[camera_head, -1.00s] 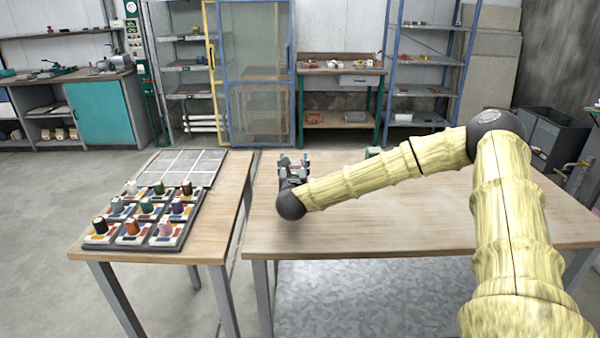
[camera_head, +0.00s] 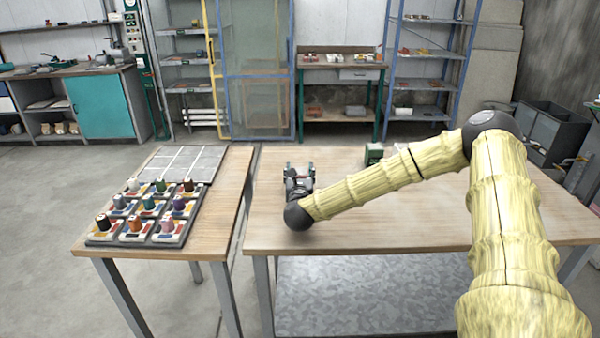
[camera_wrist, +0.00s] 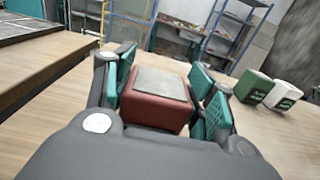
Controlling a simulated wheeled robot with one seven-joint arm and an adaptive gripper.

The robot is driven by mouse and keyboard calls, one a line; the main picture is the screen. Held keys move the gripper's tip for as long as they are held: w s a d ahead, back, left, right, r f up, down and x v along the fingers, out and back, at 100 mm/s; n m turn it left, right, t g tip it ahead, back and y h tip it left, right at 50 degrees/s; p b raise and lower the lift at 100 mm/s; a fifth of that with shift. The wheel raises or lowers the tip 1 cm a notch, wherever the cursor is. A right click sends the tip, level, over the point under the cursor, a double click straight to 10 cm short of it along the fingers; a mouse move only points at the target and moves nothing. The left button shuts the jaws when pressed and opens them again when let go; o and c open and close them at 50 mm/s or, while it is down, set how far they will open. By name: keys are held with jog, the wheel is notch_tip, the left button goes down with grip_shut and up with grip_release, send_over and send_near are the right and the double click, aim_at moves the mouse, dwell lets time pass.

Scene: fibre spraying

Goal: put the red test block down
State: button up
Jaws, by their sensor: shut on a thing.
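The red test block (camera_wrist: 158,110) sits between the teal finger pads of my gripper (camera_wrist: 168,98) in the wrist view. It has a grey plate on its top face. My gripper is shut on it. In the head view my gripper (camera_head: 299,172) is over the left part of the right-hand wooden table (camera_head: 400,220). The block is hidden there behind my wrist and fingers. I cannot tell whether the block touches the tabletop.
A dark green box (camera_head: 374,154) stands at the table's back; in the wrist view a green container (camera_wrist: 254,86) and a white one (camera_wrist: 283,95) stand right of my gripper. The left table (camera_head: 235,190) holds a tray of spools (camera_head: 140,238) and a grey grid panel (camera_head: 183,163).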

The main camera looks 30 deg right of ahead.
jog(key=shift+f, duration=0.1)
jog(key=o, duration=1.5)
jog(key=shift+o, duration=0.2)
jog(key=shift+r, duration=0.2)
jog(key=b+v, duration=0.1)
jog(key=v, duration=0.4)
jog(key=b+v, duration=0.2)
jog(key=v, duration=0.3)
jog(key=shift+s+a+f, duration=0.2)
jog(key=shift+s, duration=0.05)
jog(key=shift+s+a+r, duration=0.1)
jog(key=shift+s+a, duration=0.25)
jog(key=shift+s, duration=0.25)
